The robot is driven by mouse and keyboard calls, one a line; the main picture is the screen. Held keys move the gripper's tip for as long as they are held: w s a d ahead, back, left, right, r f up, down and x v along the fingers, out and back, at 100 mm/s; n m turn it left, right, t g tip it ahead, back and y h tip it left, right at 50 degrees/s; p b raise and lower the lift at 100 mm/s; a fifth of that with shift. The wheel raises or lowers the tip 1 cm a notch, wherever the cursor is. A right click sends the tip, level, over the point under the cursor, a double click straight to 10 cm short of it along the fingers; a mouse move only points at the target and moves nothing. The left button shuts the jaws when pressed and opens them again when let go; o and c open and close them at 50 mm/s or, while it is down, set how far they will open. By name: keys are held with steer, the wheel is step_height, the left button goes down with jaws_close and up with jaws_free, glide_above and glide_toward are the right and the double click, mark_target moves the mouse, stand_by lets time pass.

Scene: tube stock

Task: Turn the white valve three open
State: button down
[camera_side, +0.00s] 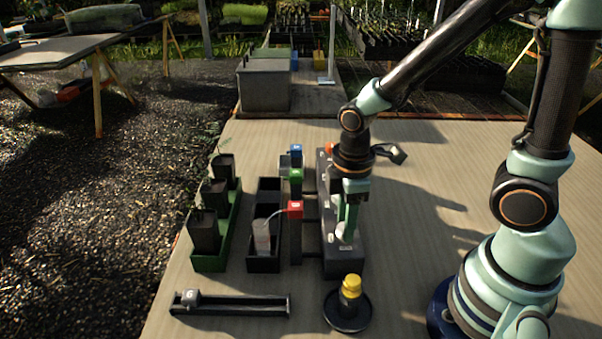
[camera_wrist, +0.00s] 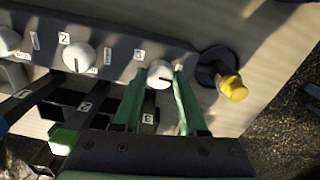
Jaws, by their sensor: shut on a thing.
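White valve three (camera_wrist: 159,74) is a round knob on the face of a dark grey valve box (camera_side: 345,262). My gripper (camera_wrist: 160,78) is shut on this knob, with one green finger on each side of it. The knob's dark mark points to the right in the wrist view. Valve two (camera_wrist: 79,57) is a like white knob to its left, its mark pointing down the picture. Another white knob (camera_wrist: 6,41) is cut by the left edge. In the side view, my gripper (camera_side: 346,225) reaches down to the near end of the box, and its fingers mostly hide the knob.
Blue (camera_side: 296,150), green (camera_side: 295,176) and red (camera_side: 295,209) heads stand left of the box. Beyond are a black tray (camera_side: 264,264) and a green tray of pots (camera_side: 212,263). A yellow-topped object (camera_side: 351,284) and a dark rail (camera_side: 230,306) are in front.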

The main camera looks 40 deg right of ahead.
steer(key=shift+n, duration=0.3)
stand_by(0.4)
steer(key=shift+c, duration=2.2)
jaws_free()
step_height(320, 180, up, 12)
steer(key=shift+r, duration=0.1)
